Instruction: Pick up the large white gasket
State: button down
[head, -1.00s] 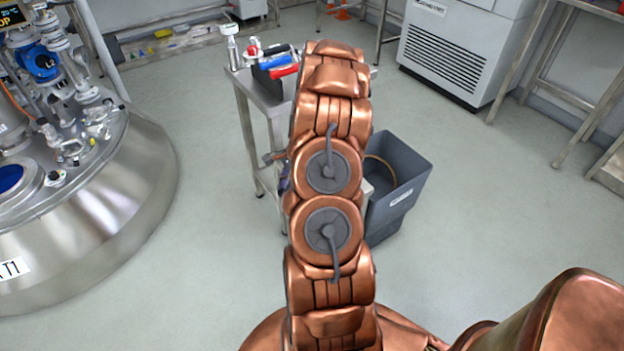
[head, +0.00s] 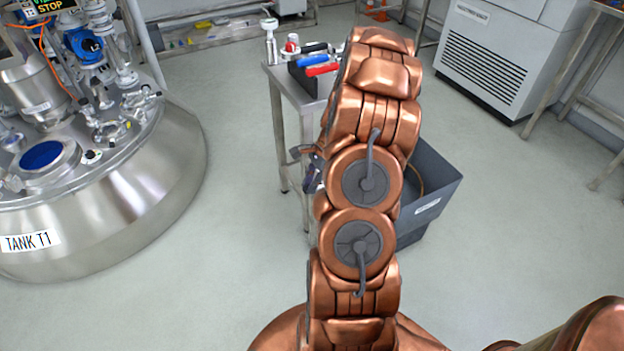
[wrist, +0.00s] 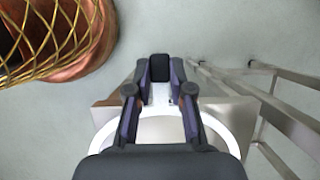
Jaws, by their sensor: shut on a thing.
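The large white gasket (wrist: 226,138) is a flat white ring in the wrist view. My gripper (wrist: 160,75) is shut on it, with the ring's band passing between the two dark fingers. The near part of the ring is hidden behind the gripper's body. In the head view my gripper (head: 311,168) shows only in part at the left side of my copper arm, beside the small steel table. I cannot make out the gasket there.
The steel table (head: 283,77) carries a rack with red and blue-handled tools (head: 314,66) and a white-topped fitting (head: 270,38). A grey bin (head: 431,185) stands right, partly behind my arm. Tank T1 (head: 120,200) stands left. Floor between tank and table is clear.

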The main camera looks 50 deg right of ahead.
jog(key=s+a+r, duration=0.1)
jog(key=s+a, duration=0.7)
jog(key=a, duration=0.2)
jog(key=shift+a+r, duration=0.15)
jog(key=shift+a, duration=0.25)
jog(key=shift+w+r, duration=0.1)
dwell(0.7)
